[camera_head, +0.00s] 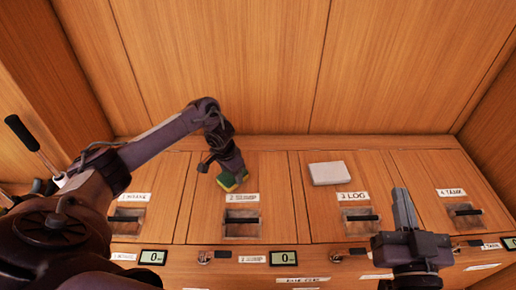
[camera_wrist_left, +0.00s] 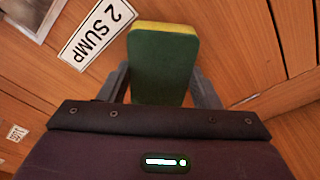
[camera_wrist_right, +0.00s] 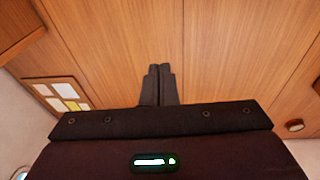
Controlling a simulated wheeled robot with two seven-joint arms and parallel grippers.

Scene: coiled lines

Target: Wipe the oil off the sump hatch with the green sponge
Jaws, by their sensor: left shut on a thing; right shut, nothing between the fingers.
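The green sponge (camera_head: 231,180) has a yellow layer along one edge. My left gripper (camera_head: 228,172) is shut on it, over the second hatch from the left. In the left wrist view the sponge (camera_wrist_left: 163,62) sits between the two fingers, close to the label "2 SUMP" (camera_wrist_left: 97,34). The sump hatch (camera_head: 262,192) is a wooden panel with a recessed handle (camera_head: 242,222) below its label. I cannot tell whether the sponge touches the panel, and no oil shows clearly. My right gripper (camera_head: 404,209) is shut and empty, in front of the right-hand hatches; its fingers (camera_wrist_right: 160,85) meet in the right wrist view.
A white block (camera_head: 329,173) lies on the hatch labelled LOG (camera_head: 351,196). Other hatches with recessed handles lie at the far left (camera_head: 127,220) and far right (camera_head: 464,215). Small displays (camera_head: 283,258) and latches line the front edge. A wooden wall (camera_head: 230,70) rises behind.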

